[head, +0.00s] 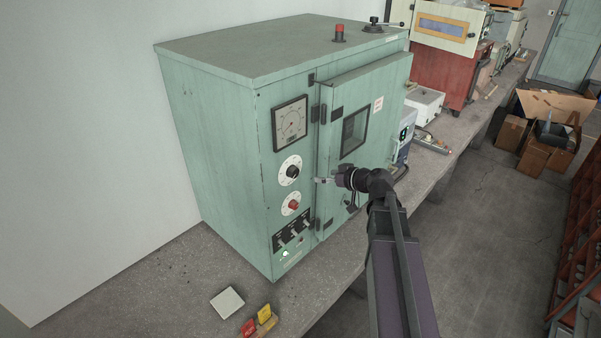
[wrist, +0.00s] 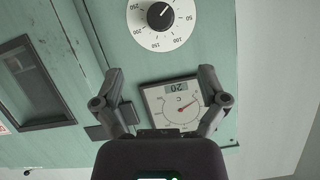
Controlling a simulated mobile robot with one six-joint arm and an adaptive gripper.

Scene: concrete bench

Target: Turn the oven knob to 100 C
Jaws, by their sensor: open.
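The green oven (head: 215,130) stands on the bench. A black knob (head: 292,172) on a white dial is on its front panel, above a red knob (head: 291,204). The wrist view is turned over and shows the black knob (wrist: 159,14) at the top edge. Its white mark points up and right; the printed 50 is at right and 100 at lower right. A gauge (head: 291,122) is above the black knob; its display reads 20 in the wrist view (wrist: 172,102). My gripper (head: 318,181) is open and empty, right of the black knob and apart from it.
The oven door (head: 368,140) with its window stands right of the panel. Switches (head: 291,234) are below the red knob. A white tile (head: 227,302) and red and yellow blocks (head: 258,321) lie on the bench in front. A blue device (head: 405,134) stands beyond the oven.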

